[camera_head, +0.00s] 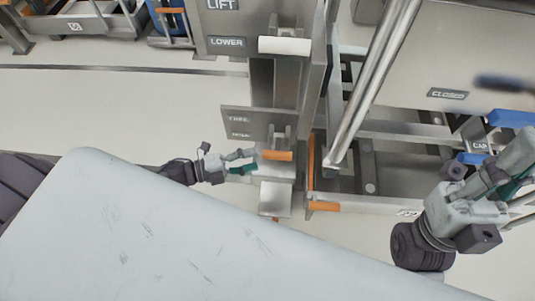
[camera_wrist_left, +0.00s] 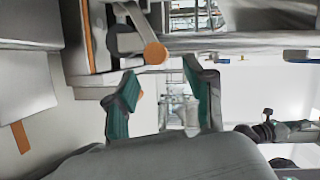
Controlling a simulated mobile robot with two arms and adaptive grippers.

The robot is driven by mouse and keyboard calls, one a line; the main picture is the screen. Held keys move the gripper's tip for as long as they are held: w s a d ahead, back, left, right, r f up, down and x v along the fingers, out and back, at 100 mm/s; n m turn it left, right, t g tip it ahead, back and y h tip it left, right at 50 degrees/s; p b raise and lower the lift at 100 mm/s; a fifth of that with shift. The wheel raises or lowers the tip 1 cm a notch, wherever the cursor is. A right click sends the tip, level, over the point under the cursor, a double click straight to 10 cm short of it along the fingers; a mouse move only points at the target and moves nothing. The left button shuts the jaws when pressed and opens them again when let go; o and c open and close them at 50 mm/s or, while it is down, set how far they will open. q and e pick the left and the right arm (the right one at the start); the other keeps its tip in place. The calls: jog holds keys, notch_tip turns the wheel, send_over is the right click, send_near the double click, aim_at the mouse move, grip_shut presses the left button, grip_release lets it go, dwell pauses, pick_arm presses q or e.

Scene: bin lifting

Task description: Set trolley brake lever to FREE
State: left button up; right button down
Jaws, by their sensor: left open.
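The trolley brake lever has an orange grip (camera_head: 277,155) that sticks out below a grey plate (camera_head: 233,124) with a FREE label and a second, less legible label under it. The grip lies beneath both labels. My left gripper (camera_head: 250,161) is open just left of the grip, fingers pointing at it. In the left wrist view, the grip's round orange end (camera_wrist_left: 155,53) shows just above the gap between the open teal-padded fingers (camera_wrist_left: 163,92). I see no grasp on it; contact is unclear. My right gripper (camera_head: 515,172) is at the right edge, partly cut off, and its opening is unclear.
A white-handled lever (camera_head: 285,45) with LIFT and LOWER labels stands above. Metal rails (camera_head: 370,85), a CLOSED-labelled panel (camera_head: 460,50) and a lower orange tab (camera_head: 324,206) are to the right. A large pale surface (camera_head: 170,230) fills the foreground.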

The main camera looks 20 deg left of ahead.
pick_arm(q)
jog(key=shift+v, duration=1.65)
